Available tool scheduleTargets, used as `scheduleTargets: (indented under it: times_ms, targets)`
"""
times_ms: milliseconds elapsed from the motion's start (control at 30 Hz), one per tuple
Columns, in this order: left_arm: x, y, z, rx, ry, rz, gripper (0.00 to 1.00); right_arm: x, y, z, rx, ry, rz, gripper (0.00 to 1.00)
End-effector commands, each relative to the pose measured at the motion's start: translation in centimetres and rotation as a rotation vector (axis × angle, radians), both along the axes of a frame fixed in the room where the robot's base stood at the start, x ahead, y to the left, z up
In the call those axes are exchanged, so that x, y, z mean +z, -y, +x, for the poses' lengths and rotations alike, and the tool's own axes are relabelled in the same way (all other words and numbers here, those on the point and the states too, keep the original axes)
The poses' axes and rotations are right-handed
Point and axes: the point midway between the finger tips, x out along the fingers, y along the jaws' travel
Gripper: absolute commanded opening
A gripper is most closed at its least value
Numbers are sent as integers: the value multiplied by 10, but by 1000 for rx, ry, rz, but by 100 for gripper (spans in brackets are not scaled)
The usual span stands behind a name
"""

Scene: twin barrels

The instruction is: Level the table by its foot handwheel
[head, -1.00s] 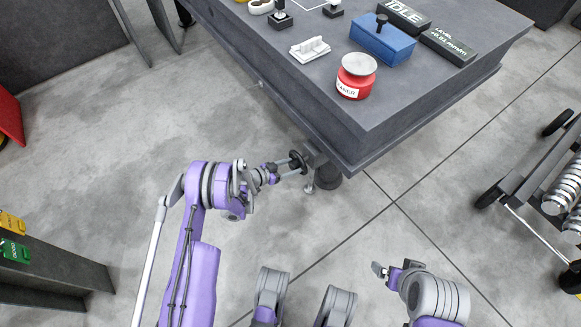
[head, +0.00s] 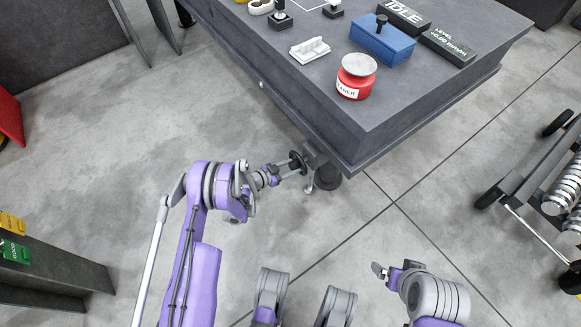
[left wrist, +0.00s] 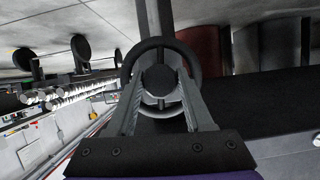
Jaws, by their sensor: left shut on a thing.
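The dark grey table (head: 300,100) fills the upper middle of the head view. Its dark foot handwheel (head: 298,162) sits beneath the near corner, beside a black round foot (head: 328,178). My left gripper (head: 292,170) is shut on the handwheel. In the left wrist view, the handwheel (left wrist: 129,64) is a black ring with a hub, and the fingers of my left gripper (left wrist: 160,86) close in on it. The level display (head: 448,46) on the table seems to read +0.00 mm/m, in small digits. My right gripper (head: 381,271) is low, apart from the table; its jaws are too small to judge.
On the table stand a red container with a grey top (head: 356,78), a blue box (head: 382,42), a white block (head: 310,50) and an IDLE sign (head: 404,15). A wheeled cart with metal cylinders (head: 570,185) is at the right.

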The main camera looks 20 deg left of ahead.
Motion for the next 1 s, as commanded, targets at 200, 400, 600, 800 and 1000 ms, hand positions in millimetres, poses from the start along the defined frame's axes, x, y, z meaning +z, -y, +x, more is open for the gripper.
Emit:
scheduleTargets:
  times_ms: [200,400,600,800,1000]
  targets:
    - [0,0,0,0,-2,0,59,0,0,0,0,0,0,100]
    - [0,0,0,0,-2,0,64,0,0,0,0,0,0,100]
    - [2,-3,-4,1,-2,-1,64,1,0,0,0,0,0,100]
    - [15,-21,-27,2,-2,1,64,7,0,-1,0,-1,0,100]
    - [31,-44,-57,3,-1,0,64,14,0,-3,0,-1,0,100]
